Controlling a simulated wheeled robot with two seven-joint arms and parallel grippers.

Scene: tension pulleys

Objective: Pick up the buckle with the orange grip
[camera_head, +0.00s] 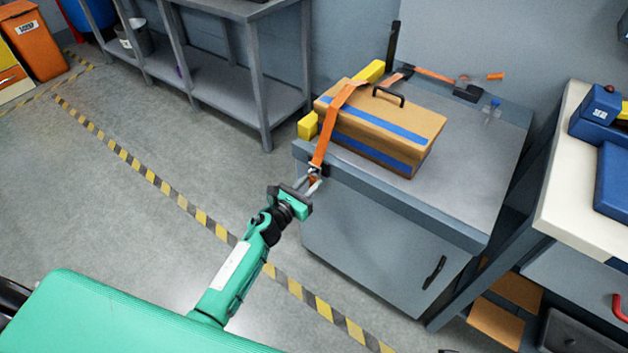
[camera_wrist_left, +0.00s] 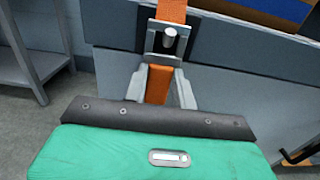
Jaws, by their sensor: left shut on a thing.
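The buckle is a metal piece (camera_wrist_left: 168,42) at the lower end of an orange strap (camera_head: 327,137), with an orange grip (camera_wrist_left: 158,84) below it. It hangs at the front left edge of the grey cabinet. My left gripper (camera_head: 309,184) is at the buckle, its fingers on either side of the orange grip and shut on it. In the left wrist view the strap runs up from the buckle. The strap passes over a cardboard box (camera_head: 392,118) with blue stripes and a black handle. My right gripper is not in view.
The box stands on the grey cabinet top (camera_head: 470,170). Yellow blocks (camera_head: 308,126) are beside the box. A workbench (camera_head: 580,200) stands at right, a grey shelf table (camera_head: 210,80) at left.

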